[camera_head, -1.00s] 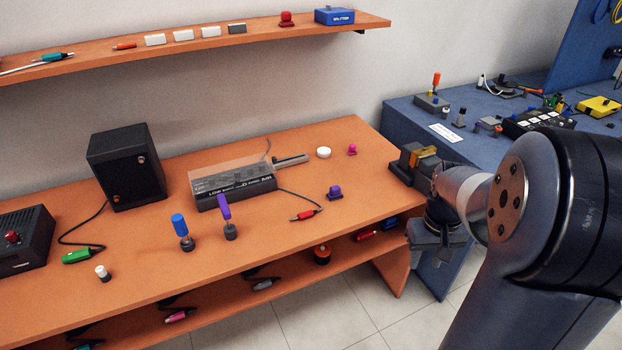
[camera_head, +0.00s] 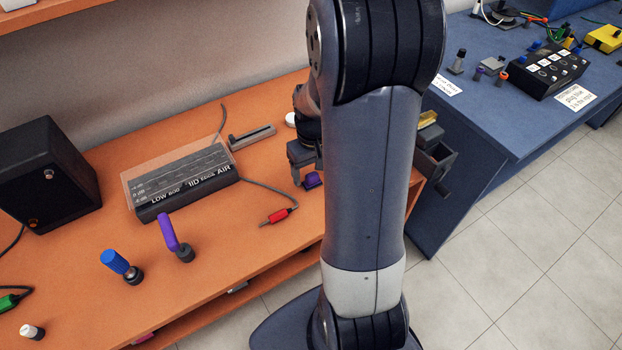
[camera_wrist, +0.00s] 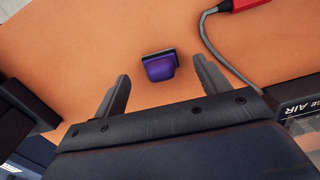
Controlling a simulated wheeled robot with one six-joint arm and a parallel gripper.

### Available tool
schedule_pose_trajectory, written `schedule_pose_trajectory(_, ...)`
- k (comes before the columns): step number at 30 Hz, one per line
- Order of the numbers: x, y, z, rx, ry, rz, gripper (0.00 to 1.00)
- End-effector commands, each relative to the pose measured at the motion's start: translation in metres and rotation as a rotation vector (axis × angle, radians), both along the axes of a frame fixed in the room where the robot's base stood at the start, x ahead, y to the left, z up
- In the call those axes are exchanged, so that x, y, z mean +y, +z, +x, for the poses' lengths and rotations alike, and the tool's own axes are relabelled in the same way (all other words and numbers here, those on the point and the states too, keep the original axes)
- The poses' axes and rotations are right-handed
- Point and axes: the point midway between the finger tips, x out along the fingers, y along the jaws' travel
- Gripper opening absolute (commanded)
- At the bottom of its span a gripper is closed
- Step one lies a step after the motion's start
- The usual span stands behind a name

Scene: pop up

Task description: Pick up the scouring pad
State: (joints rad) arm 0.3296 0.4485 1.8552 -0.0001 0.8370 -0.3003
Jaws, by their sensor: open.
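A small purple piece with a dark layer along one edge (camera_head: 312,180) lies on the orange table. It may be the scouring pad, but I cannot tell for sure. It also shows in the wrist view (camera_wrist: 160,66), at the middle top. My gripper (camera_wrist: 160,70) is open and empty, with one finger to each side of the purple piece in that view. In the head view my gripper (camera_head: 307,168) is low over the table beside it, partly hidden by my arm. I cannot tell how much height is left between fingers and table.
A red plug (camera_head: 277,216) on a grey cable lies close by. A dark box with a yellow top (camera_head: 435,155) is at the table's right end.

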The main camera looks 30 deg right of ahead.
Motion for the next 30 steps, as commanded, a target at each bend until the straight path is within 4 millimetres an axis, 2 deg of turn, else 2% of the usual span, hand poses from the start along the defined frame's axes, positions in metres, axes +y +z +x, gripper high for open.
schedule_pose_trajectory(6,0.0,-0.031,0.002,0.004,0.0,0.001,0.71)
schedule_pose_trajectory(16,0.0,-0.036,0.002,0.001,0.0,0.0,0.7)
schedule_pose_trajectory(30,0.0,-0.036,0.003,0.001,0.0,0.0,0.32)
